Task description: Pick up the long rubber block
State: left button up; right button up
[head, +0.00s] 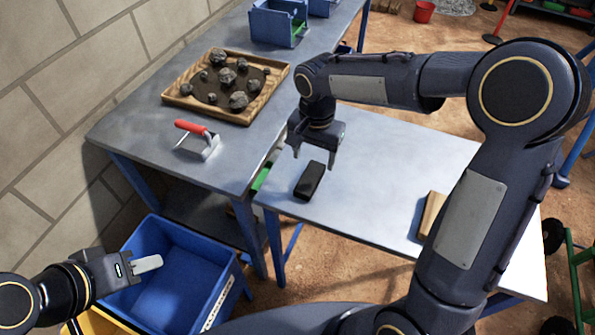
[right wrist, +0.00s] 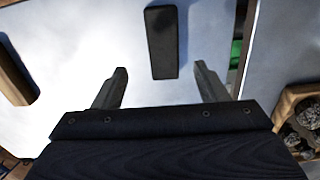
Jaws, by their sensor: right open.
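The black block (head: 310,181), likely the rubber one, lies flat on the light table near its left edge. In the right wrist view the black block (right wrist: 162,43) lies beyond the fingertips, between their lines but nearer the right finger. My right gripper (head: 314,161) is open and empty, above the table just behind the block and apart from it. Its two spread fingers also show in the right wrist view (right wrist: 160,75). My left gripper (head: 148,264) is at the lower left over the blue crate; I cannot tell if its fingers are apart.
A wooden block (head: 432,214) lies on the same table (head: 385,170), partly behind my right arm. A darker table (head: 150,130) holds a wooden tray (head: 180,97) of rocks, a red-handled tool (head: 200,140) and blue bins (head: 278,24). A blue crate (head: 225,292) stands below.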

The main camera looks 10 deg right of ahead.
aim_at(310, 177)
jog(key=f, duration=0.7)
jog(key=shift+a+f, duration=0.3)
jog(key=shift+f, duration=0.05)
jog(key=c, duration=1.1)
jog(key=shift+c, duration=0.3)
jog(key=shift+w+r, duration=0.1)
jog(key=shift+r, duration=0.1)
